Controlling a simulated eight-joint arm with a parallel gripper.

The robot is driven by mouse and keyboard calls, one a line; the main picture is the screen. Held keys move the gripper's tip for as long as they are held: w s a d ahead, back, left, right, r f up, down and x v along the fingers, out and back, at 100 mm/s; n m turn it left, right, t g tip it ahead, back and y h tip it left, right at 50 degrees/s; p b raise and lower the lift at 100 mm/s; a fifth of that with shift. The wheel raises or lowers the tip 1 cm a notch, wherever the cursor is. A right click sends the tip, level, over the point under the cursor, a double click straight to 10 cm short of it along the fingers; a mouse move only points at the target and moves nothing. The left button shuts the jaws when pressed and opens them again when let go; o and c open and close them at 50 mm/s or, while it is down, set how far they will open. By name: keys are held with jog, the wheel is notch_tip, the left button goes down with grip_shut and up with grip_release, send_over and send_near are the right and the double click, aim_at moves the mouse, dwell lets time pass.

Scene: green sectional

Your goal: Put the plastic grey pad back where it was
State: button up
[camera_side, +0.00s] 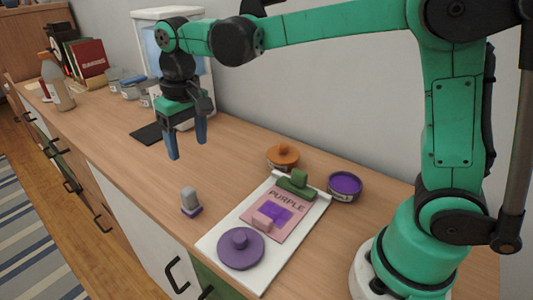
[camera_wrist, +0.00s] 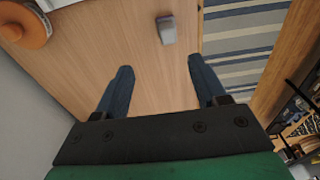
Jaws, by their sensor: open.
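A small grey block with a purple base (camera_side: 190,203) stands on the wooden counter, left of the white board; it looks like the grey pad, though I cannot be sure. It also shows in the wrist view (camera_wrist: 166,29), beyond my fingertips and near the counter's edge. My gripper (camera_side: 187,150) hangs above the counter, with its two blue fingers apart and nothing between them. In the wrist view the open gripper (camera_wrist: 160,68) has bare wood between its fingers. A flat dark mat (camera_side: 147,133) lies on the counter behind the gripper.
A white board (camera_side: 222,238) carries a purple disc (camera_side: 241,250), a "PURPLE" card (camera_side: 285,203) and a green-handled piece (camera_side: 297,184). An orange knobbed item (camera_side: 283,157) and a purple-filled bowl (camera_side: 345,187) stand behind. A bottle (camera_side: 57,83) and jars stand far left. The counter's middle is clear.

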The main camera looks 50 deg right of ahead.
jog(key=s+d+f+t, duration=0.1)
jog(key=s+d+t, duration=0.5)
jog(key=s, duration=0.5)
jog(key=shift+d+f, duration=0.15)
jog(key=shift+d, duration=0.2)
